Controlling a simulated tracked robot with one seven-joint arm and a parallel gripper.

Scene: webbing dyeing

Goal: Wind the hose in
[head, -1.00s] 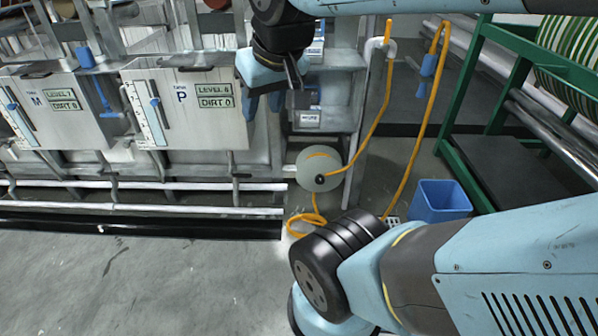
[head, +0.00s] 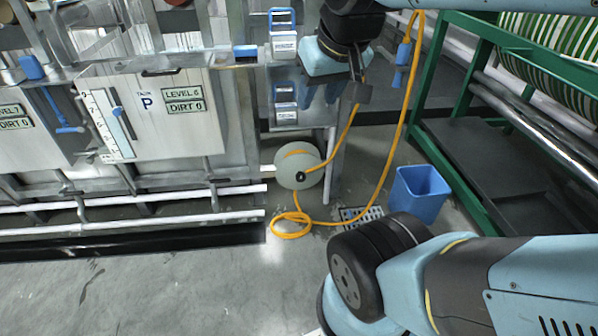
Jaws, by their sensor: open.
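The orange hose (head: 397,133) hangs from the upper right, runs down to the floor and lies in a loose loop (head: 291,226) below the reel. Another stretch rises from the reel and passes behind my gripper. A blue fitting (head: 403,54) shows beside the hanging hose. My gripper (head: 321,96) is open, pointing down, above and a little right of the reel. No hose is visibly held between its fingers.
A blue bin (head: 420,194) stands on the floor right of the hose, next to a floor drain (head: 360,215). A green rack (head: 424,80) with striped webbing rolls stands at right. Grey tanks (head: 172,128) and white pipes (head: 150,212) line the left. The front floor is clear.

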